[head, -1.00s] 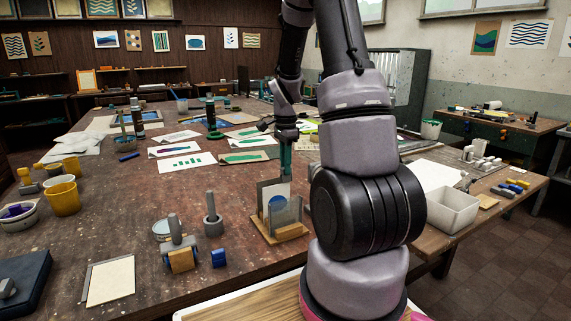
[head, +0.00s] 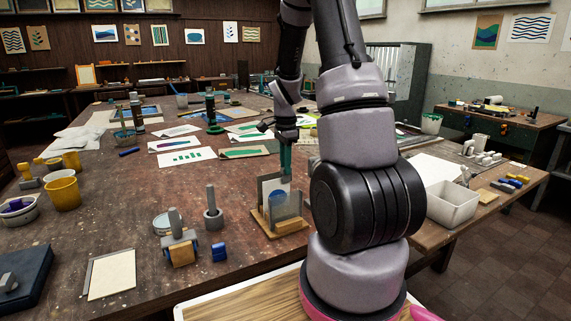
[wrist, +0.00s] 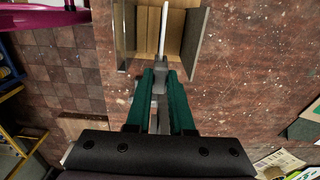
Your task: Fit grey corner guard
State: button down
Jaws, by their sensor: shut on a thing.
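My gripper (wrist: 159,74) has green fingers, shut on a small grey piece, the grey corner guard (wrist: 159,87). In the head view my gripper (head: 286,168) is at the top of the hinged screen (head: 285,207). The screen stands upright on a wooden base (head: 262,221), with grey panels and a pale card bearing a blue shape. The wrist view looks down on a thin white edge (wrist: 164,28) between side panels, just beyond the fingertips. The guard is close to this edge; I cannot tell whether they touch. The fingers hide part of the guard.
A stamp-like wooden tool (head: 180,250), a blue block (head: 219,252) and a grey holder with a rod (head: 212,217) stand left of the screen. A white bin (head: 453,207) is on the right. Printed sheets (head: 188,157) lie behind. The tabletop at left centre is clear.

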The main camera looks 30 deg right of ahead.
jog(key=shift+f, duration=0.5)
dwell(0.3)
jog(key=c, duration=0.7)
grip_release()
jog(key=shift+r, duration=3.55)
